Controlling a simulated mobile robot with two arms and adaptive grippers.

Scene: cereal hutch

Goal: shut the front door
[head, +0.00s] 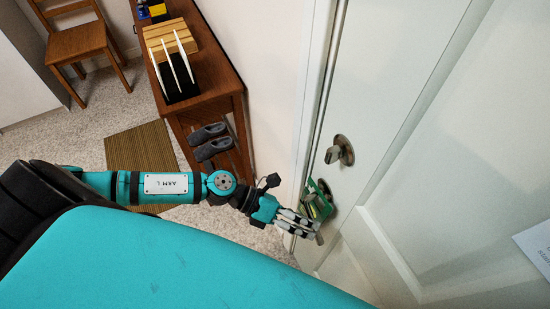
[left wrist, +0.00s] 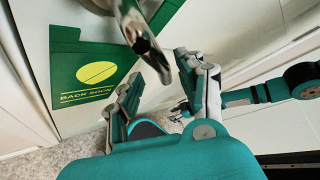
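The front door (head: 400,75) is a white panelled door filling the right of the head view. I cannot tell from its edge how far it stands from the frame. A metal lever handle (left wrist: 137,28) is on it, largely covered in the head view by my gripper and a green hanging sign (head: 321,199). The sign reads BACK SOON in the left wrist view (left wrist: 97,73). My left gripper (head: 315,230) is at the handle, its fingers apart; the handle's end lies near the space between them. My right arm (left wrist: 262,94) shows in the left wrist view; its gripper is small and unclear.
A round metal lock (head: 342,151) sits above the handle. A wooden side table (head: 218,68) with a rack on top and dark slippers (head: 210,140) below stands along the wall. A brown mat (head: 140,148) and a wooden chair (head: 78,42) are at the left.

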